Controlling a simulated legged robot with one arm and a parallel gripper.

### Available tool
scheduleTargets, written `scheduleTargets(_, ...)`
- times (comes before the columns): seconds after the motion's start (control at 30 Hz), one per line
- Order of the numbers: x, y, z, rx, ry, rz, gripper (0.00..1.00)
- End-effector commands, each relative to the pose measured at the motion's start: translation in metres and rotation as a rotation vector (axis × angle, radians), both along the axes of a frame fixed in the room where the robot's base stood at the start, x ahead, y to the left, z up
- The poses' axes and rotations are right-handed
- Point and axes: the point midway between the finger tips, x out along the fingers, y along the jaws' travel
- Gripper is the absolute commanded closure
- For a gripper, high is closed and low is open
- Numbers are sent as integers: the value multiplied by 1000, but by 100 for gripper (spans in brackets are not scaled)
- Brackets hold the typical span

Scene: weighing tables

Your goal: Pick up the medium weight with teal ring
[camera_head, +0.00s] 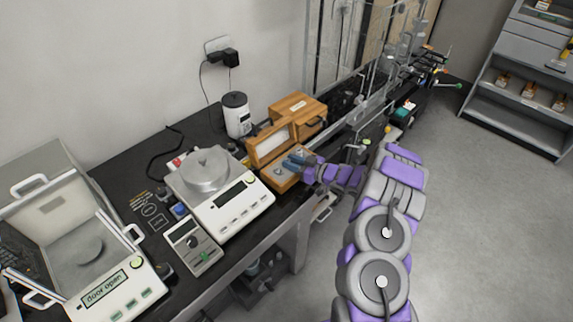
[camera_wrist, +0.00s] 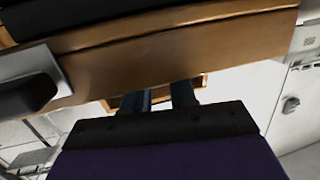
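An open wooden weight box (camera_head: 282,182) stands on the black bench, its lid (camera_head: 270,143) raised toward the wall. Small metallic weights (camera_head: 278,170) show inside, but they are too small to tell sizes or ring colours, so I cannot pick out the teal-ringed one. My gripper (camera_head: 292,162) reaches into the box from the right, its dark fingers over the interior. In the wrist view, the two fingers (camera_wrist: 161,97) stand apart with a gap between them and nothing visible held.
A white balance (camera_head: 232,210) stands left of the box, with a smaller grey device (camera_head: 192,246) in front. A closed wooden box (camera_head: 297,108) and a white cylindrical container (camera_head: 237,115) are behind. An open-lidded balance (camera_head: 108,288) is far left. Glass panels stand beyond.

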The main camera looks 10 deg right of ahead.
Motion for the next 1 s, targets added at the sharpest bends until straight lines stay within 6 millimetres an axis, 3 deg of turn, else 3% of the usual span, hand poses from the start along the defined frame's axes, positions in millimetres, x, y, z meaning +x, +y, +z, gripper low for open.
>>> scheduleTargets(0.27, 0, -1, -1, 0, 1, -1, 100)
scheduleTargets(0.73, 0, -1, 3, -2, 3, -2, 100)
scheduleTargets(0.87, 0, -2, 16, 0, 0, -3, 100)
scheduleTargets(1.0, 0, -1, 42, -2, -4, -1, 100)
